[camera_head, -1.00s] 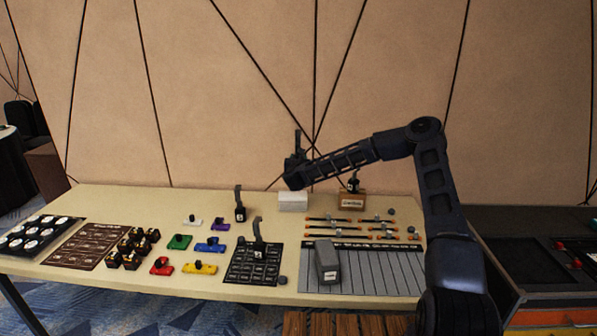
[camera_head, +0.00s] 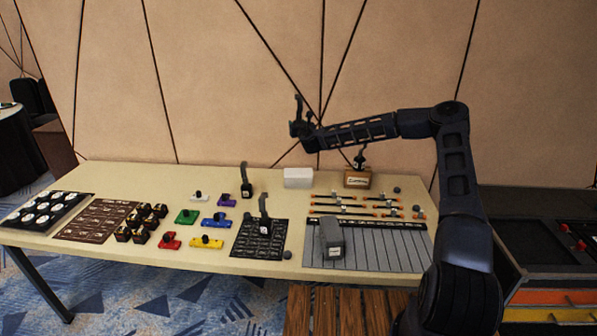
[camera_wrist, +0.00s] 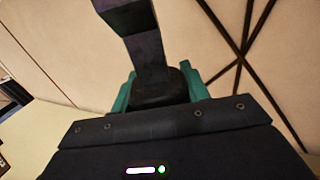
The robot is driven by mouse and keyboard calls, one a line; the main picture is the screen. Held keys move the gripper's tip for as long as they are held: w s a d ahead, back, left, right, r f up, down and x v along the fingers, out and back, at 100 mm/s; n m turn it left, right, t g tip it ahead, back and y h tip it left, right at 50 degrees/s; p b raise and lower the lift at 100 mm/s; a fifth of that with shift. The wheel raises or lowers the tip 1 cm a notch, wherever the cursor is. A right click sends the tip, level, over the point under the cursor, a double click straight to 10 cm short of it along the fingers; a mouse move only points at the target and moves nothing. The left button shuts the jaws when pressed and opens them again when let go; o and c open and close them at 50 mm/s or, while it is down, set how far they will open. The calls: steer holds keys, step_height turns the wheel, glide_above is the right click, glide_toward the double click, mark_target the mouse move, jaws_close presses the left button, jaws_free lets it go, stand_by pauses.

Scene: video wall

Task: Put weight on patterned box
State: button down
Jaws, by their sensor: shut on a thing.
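My gripper (camera_head: 299,127) is raised above the back of the table, over and a little behind the white box. In the wrist view its teal fingers (camera_wrist: 160,90) are shut on a dark weight (camera_wrist: 141,40), whose bent handle sticks up; the handle also shows in the head view (camera_head: 298,106). Candidate boxes are a white box (camera_head: 298,178), a brown labelled box (camera_head: 357,181) with a small dark weight (camera_head: 360,161) on top, and a grey labelled box (camera_head: 332,238). I cannot make out a clear pattern on any of them.
Other black weights with handles stand on the table (camera_head: 246,182) and on a dark grid mat (camera_head: 264,221). Coloured blocks, such as a yellow one (camera_head: 206,242), lie left of the mat. Orange-ended sliders (camera_head: 350,205) lie front of the brown box. My forearm passes above that box.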

steer(key=shift+a+f, duration=0.1)
steer(key=shift+f, duration=0.3)
step_height(320, 180, down, 19)
steer(key=shift+r, duration=0.1)
stand_by(0.5)
steer(key=c, duration=0.7)
jaws_free()
steer(key=shift+f, duration=0.25)
steer(key=shift+r, duration=0.1)
